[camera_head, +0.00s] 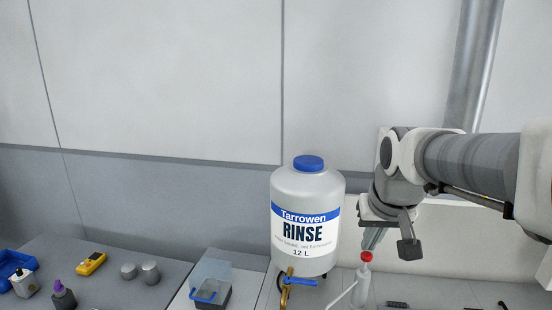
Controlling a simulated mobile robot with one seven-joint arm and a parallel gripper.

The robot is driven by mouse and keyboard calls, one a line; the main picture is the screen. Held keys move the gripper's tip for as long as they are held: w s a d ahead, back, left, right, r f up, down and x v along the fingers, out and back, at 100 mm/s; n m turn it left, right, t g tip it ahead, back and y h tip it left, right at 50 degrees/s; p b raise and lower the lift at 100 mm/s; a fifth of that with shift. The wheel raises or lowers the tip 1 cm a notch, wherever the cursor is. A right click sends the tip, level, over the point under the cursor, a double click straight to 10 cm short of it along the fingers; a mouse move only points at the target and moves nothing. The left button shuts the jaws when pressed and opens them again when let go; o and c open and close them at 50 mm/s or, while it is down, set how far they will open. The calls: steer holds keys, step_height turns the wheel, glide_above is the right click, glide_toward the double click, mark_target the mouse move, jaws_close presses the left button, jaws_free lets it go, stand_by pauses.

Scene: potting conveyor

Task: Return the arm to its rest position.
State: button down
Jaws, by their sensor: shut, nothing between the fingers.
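My arm reaches in from the right edge in the head view, and its wrist bends down. My gripper (372,240) points downward to the right of the large rinse jug. Its fingers are shut and empty. They end just above the red cap of a pale bottle (362,288). I cannot tell from this view whether the fingertips touch the cap.
A white rinse jug (306,210) with blue cap and brass tap (289,283) stands left of my gripper. A small blue-handled box (211,292), grey cylinders (150,272), a yellow device (91,263) and a blue bin (14,263) stand further left. A metal pipe (473,65) rises behind.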

steer(key=s+a+f, duration=0.1)
steer(key=s+f, duration=0.1)
steer(key=s, duration=0.6)
steer(key=s+a+f, duration=0.1)
steer(key=s+a, duration=0.1)
steer(key=s, duration=0.6)
steer(key=shift+s+f+n+b, duration=0.25)
steer(key=shift+f+n+b, duration=0.05)
steer(key=shift+f+n, duration=0.1)
